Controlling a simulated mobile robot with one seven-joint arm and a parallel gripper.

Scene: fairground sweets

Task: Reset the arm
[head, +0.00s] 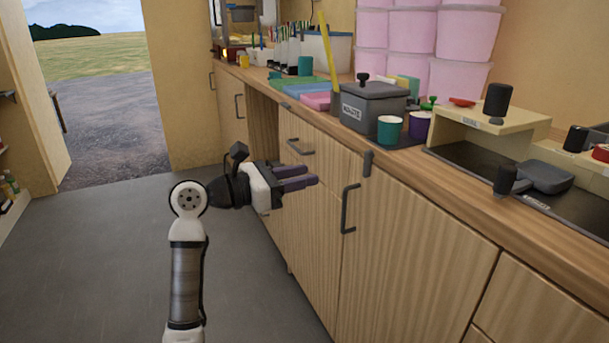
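My gripper (300,179) shows in the head view, at the end of my arm (187,255), left of the middle. It points right, toward the wooden cabinet fronts (385,235), and is below the level of the counter top. Its two dark fingers look a little apart, with nothing seen between them. The arm rises from the bottom of the picture and bends at a round white joint. I cannot tell whether the fingertips touch the cabinet.
Cabinet handles (348,208) stick out. Grey floor (100,260) on the left is clear. A doorway opens at the back left.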

